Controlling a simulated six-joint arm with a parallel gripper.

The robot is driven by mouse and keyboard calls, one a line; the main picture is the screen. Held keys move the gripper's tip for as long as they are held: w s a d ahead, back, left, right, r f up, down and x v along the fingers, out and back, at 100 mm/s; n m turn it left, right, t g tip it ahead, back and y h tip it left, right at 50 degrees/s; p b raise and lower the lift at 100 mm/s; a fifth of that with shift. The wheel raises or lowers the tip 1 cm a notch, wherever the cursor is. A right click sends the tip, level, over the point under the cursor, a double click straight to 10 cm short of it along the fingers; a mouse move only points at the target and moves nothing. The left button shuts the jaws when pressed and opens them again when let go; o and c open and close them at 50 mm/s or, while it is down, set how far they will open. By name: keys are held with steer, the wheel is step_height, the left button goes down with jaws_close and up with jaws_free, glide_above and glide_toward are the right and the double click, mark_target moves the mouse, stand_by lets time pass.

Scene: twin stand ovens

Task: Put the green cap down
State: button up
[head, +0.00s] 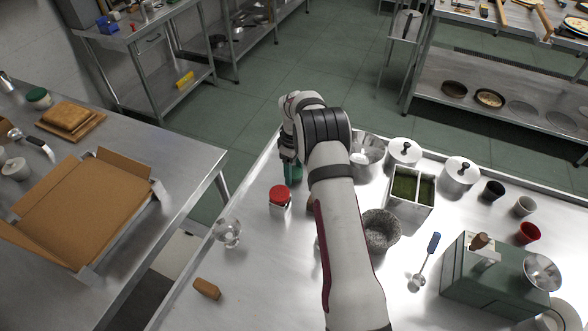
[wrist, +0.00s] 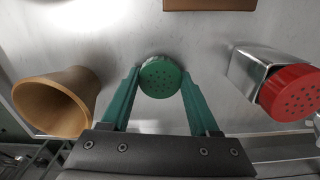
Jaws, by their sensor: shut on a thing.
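The green cap (wrist: 160,78) is round with small dark holes in its top. In the wrist view it sits between the two teal fingertips of my gripper (wrist: 160,84), which is shut on it. In the head view my gripper (head: 291,172) points down over the far left part of the steel table (head: 262,262), behind the red-capped shaker. The cap cannot be made out there from the teal fingers. I cannot tell whether it touches the table.
A red-capped shaker (head: 280,198) stands close by; it also shows in the wrist view (wrist: 285,88). A tan cup (wrist: 55,100) is on the other side. A stone mortar (head: 380,231) stands right of my arm.

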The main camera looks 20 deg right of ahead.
steer(key=shift+f, duration=0.5)
